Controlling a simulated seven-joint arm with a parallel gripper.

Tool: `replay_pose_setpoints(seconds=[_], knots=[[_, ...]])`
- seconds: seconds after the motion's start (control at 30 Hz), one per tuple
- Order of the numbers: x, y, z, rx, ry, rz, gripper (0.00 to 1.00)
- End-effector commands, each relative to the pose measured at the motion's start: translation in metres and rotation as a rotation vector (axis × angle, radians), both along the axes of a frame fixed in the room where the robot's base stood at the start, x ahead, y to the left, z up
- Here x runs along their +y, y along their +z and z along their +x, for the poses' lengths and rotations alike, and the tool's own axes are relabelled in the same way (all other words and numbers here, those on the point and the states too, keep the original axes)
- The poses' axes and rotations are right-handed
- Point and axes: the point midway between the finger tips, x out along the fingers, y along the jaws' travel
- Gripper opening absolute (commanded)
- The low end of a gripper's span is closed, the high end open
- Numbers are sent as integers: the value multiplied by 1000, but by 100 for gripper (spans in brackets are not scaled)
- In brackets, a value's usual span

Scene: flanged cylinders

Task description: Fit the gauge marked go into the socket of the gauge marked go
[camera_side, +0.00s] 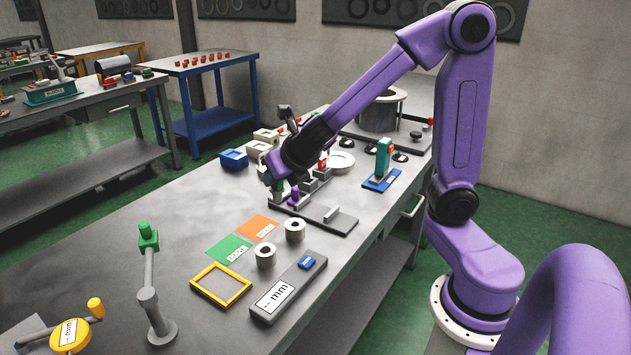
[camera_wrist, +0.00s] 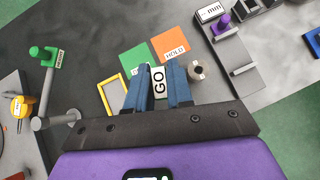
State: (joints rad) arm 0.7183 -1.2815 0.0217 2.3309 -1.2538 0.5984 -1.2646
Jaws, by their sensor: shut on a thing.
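My gripper (camera_side: 274,186) is above the bench beside the dark fixture plate. In the wrist view its two blue fingers (camera_wrist: 160,92) are shut on a gauge with a white label reading GO (camera_wrist: 158,80). The gauge's lower part cannot be made out. Two grey ring-shaped cylinders with dark bores stand on the bench, a nearer one (camera_side: 266,256) and a farther one (camera_side: 295,230). One ring (camera_wrist: 196,70) shows right of the fingers in the wrist view. The other appears hidden there by fingers and gauge. I can read no marking on either ring.
Beside the rings lie a green card (camera_side: 229,248), an orange HOLD card (camera_side: 258,227), a yellow frame (camera_side: 221,285) and a grey mm readout block (camera_side: 288,288). A green-topped stand (camera_side: 150,275) rises at front left. The fixture plate (camera_side: 338,222) carries a purple piece.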

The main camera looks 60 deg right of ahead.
Motion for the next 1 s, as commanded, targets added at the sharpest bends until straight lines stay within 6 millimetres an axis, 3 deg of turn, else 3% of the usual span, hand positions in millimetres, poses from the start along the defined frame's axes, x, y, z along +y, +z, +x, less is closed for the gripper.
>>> replay_pose_setpoints(seconds=[0.37,0.57,0.77,1.0], knots=[[-1,0,2,0,-4,1,0],[-12,-2,26,-3,11,7,0],[-45,-6,72,-10,57,14,0],[-105,-15,118,-16,124,11,0]])
